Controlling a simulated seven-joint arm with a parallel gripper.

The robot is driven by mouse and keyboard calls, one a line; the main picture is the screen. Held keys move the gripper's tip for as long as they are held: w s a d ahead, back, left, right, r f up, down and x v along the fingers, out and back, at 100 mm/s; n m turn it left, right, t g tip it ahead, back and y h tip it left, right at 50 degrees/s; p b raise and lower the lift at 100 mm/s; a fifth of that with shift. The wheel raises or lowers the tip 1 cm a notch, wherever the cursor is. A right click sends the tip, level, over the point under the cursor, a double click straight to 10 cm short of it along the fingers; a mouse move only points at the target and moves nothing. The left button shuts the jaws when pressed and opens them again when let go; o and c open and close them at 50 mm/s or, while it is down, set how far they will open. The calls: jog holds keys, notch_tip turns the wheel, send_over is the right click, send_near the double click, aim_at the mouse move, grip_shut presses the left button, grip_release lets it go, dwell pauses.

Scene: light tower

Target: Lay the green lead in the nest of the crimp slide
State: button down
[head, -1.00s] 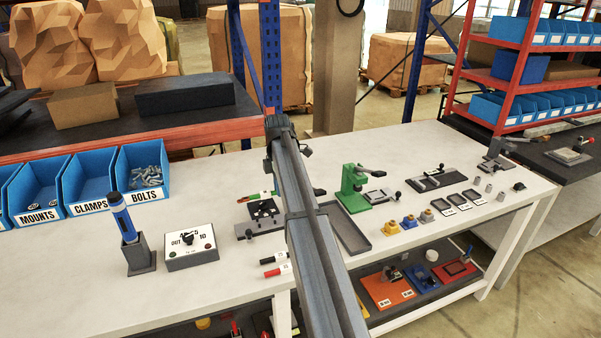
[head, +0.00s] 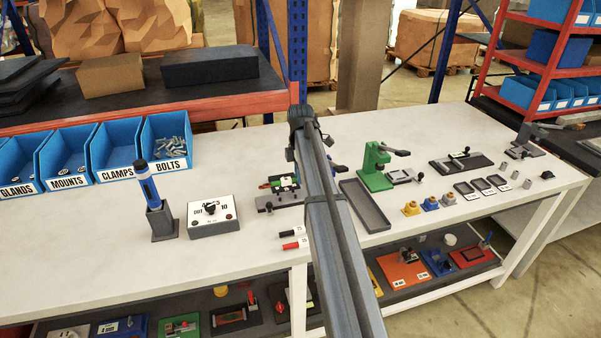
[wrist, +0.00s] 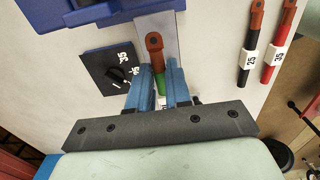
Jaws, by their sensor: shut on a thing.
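The green lead (wrist: 161,82) shows in the wrist view between the two blue fingers of my gripper (wrist: 160,85), which is shut on it. Its copper-coloured lug (wrist: 154,42) points up the picture, past the fingertips. The lead lies over a pale grey strip (wrist: 172,22), which looks like the crimp slide; its nest cannot be made out under the lead. I cannot tell whether the lead touches the strip. A blue body (wrist: 85,12) stands at the top left of the wrist view. In the head view my arm hides most of this spot.
A dark plate with a knob (wrist: 108,72) marked 35 lies left of the fingers. A black lead (wrist: 246,70) and a red lead (wrist: 273,68) lie to the right. In the head view, a grey dial box (head: 213,220), green press (head: 376,165) and empty tray (head: 366,205) stand around my arm.

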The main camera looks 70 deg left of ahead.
aim_at(301, 194)
jog(key=shift+f, duration=2.45)
jog(key=shift+f, duration=0.1)
jog(key=c, duration=1)
grip_release()
notch_tip(301, 194, up, 14)
jog(key=shift+f, duration=0.1)
